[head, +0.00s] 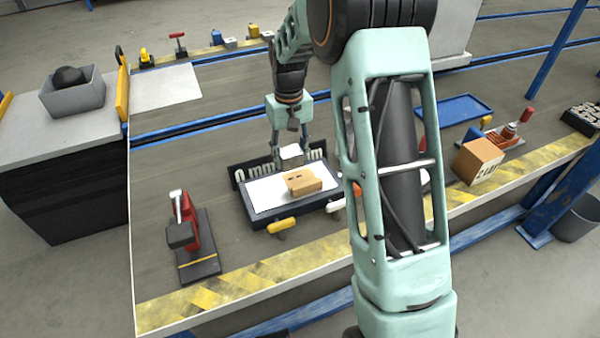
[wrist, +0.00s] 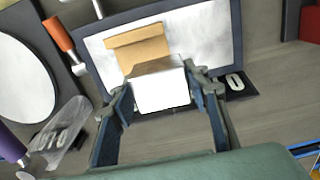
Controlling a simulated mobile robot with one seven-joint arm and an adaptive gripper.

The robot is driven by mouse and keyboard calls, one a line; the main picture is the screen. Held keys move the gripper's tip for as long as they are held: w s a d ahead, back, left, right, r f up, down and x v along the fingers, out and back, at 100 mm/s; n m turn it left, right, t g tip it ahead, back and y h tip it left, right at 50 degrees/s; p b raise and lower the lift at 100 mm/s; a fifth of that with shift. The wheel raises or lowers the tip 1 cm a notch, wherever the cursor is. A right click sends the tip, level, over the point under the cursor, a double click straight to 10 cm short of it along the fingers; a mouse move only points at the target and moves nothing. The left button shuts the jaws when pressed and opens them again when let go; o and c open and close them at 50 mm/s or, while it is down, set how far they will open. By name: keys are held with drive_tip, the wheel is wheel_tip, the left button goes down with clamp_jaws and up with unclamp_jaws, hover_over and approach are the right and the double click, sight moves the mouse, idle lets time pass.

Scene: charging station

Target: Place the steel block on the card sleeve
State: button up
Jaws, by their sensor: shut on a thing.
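The steel block (head: 291,152) looks bright white and is held between the fingers of my gripper (head: 290,145). In the wrist view my gripper (wrist: 164,96) is shut on the block (wrist: 161,91), one finger on each side. The tan card sleeve (head: 304,181) lies on the white plate (head: 262,192) of a dark-framed tray. In the head view the block is just behind the sleeve and looks higher than it. In the wrist view the block hides the near part of the sleeve (wrist: 136,49). I cannot tell the exact gap between them.
A dark sign with white letters (head: 240,173) stands along the plate's back edge. A red clamp (head: 191,225) stands left of the plate and a yellow handle (head: 281,225) in front. A cardboard box (head: 478,162) and blue tray (head: 461,108) are to the right. My arm hides part of the bench.

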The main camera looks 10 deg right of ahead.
sight(300, 149)
drive_tip(key=shift+w+d+f, duration=0.15)
drive_tip(key=shift+d+f, duration=0.5)
drive_tip(key=shift+f, duration=0.05)
drive_tip(key=f+b, duration=0.1)
drive_tip(key=f, duration=0.1)
drive_tip(key=d+f+b, duration=0.1)
drive_tip(key=f, duration=0.1)
drive_tip(key=shift+w+d+f, duration=0.1)
drive_tip(key=shift+d+f, duration=0.05)
drive_tip(key=shift+f, duration=0.15)
drive_tip(key=o, duration=1.6)
drive_tip(key=shift+f, duration=0.1)
drive_tip(key=shift+o, duration=0.2)
wheel_tip(300, 149, up, 12)
drive_tip(key=p, duration=0.3)
drive_tip(key=shift+p, duration=0.4)
drive_tip(key=shift+d+r, duration=0.1)
drive_tip(key=shift+r, duration=0.1)
